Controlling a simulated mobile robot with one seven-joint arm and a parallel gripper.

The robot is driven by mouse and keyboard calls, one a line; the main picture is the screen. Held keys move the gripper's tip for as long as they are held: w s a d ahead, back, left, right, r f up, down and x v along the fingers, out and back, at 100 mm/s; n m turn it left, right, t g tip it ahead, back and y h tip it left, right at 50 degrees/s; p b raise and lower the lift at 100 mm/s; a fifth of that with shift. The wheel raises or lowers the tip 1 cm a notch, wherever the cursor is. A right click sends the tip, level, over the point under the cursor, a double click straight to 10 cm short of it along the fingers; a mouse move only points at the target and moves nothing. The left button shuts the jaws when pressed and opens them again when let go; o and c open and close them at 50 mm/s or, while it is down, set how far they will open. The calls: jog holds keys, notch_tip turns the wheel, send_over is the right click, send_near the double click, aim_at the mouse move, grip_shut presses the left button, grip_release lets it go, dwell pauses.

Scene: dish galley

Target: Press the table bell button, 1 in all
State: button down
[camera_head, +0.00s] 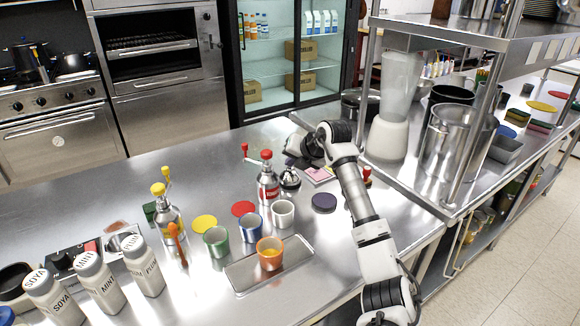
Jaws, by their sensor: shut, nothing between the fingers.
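The table bell (290,182), a small silver dome with dark parts, appears to stand on the steel counter just right of the red-capped bottle. Its top is close to my gripper and partly hard to make out. My gripper (289,163) is shut and empty, at the end of my arm that reaches in from the lower right. It is just above the bell in the picture. I cannot tell whether the fingertips touch the button.
A red-capped bottle (268,188) stands close left of the bell. A white cup (283,214), a dark round disc (324,202) and a pink pad (320,174) are near. A blender (391,130) stands to the right. Bare counter lies behind the bell.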

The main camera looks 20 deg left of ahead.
jog(key=shift+r+p, duration=0.7)
jog(key=shift+r, duration=0.2)
notch_tip(320, 180, up, 5)
jog(key=p, duration=0.3)
dwell(0.9)
